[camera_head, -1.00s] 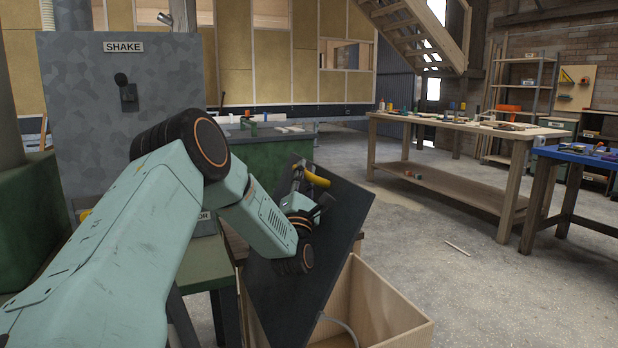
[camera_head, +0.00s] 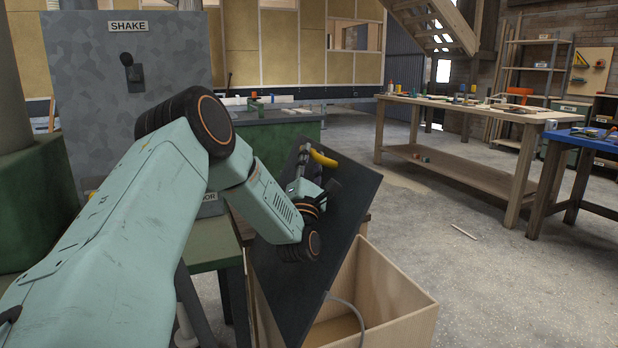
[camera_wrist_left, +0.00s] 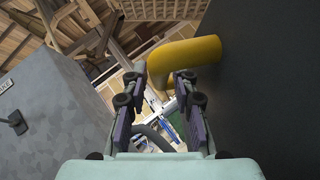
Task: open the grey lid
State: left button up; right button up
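The grey lid (camera_head: 338,225) is a dark flat panel standing steeply tilted above a light wooden box (camera_head: 395,315). A yellow handle (camera_head: 323,159) sits on the lid's left-facing side near its upper end; it also shows in the left wrist view (camera_wrist_left: 190,54). My left gripper (camera_head: 312,186) is beside that face, close to the handle. In the left wrist view my left gripper's fingers (camera_wrist_left: 156,88) are apart, with the handle at or just past the fingertips. I cannot tell if they touch it. My right gripper is not in view.
A grey panel labelled SHAKE (camera_head: 150,75) with a dark switch stands at left. A green bench (camera_head: 265,145) is behind the lid. A wooden workbench (camera_head: 470,180) and a blue table (camera_head: 590,140) stand right. The floor between is mostly clear.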

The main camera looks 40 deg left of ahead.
pick_arm(q)
jog(key=v, duration=1)
jog(key=shift+s+d+f, duration=0.15)
jog(key=shift+s+f, duration=0.05)
